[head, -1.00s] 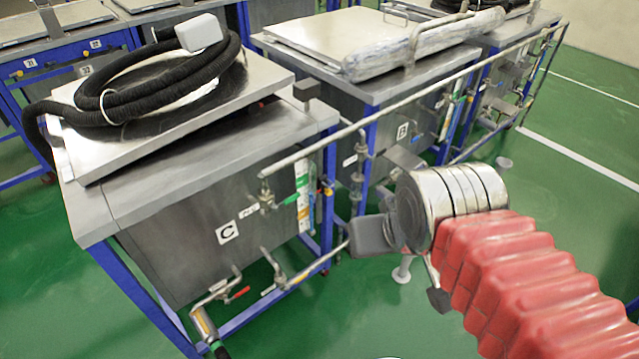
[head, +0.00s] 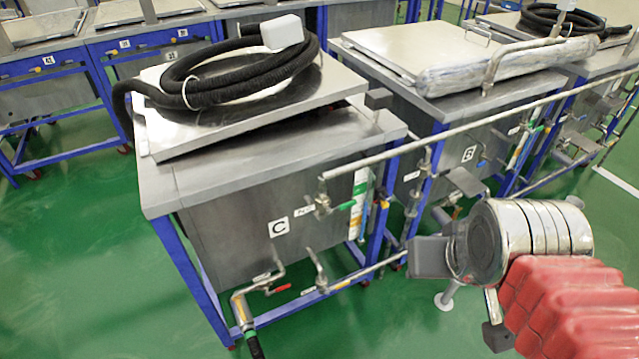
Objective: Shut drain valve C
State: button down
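Tank C is a steel tank on a blue frame, with a white "C" label (head: 278,226) on its front. Low on that front, a bent steel outlet pipe (head: 239,305) runs down to a dark hose end. A valve with a red lever (head: 279,289) sits beside this pipe, its lever pointing right. To its right is a second low valve (head: 319,270) on a horizontal pipe.
A black coiled hose (head: 215,70) lies on tank C's lid. A long rail pipe (head: 450,130) runs from tank C's front right towards tank B (head: 469,153). Blue frame legs stand around the low valves. Green floor (head: 110,260) is clear at the left and front.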

aim_at(283, 288)
jog(key=k, duration=1.3)
jog(key=u, duration=0.15)
jog(key=i, duration=0.8)
jog(key=u, duration=0.9)
jog(key=i, duration=0.65)
jog(key=u, duration=0.45)
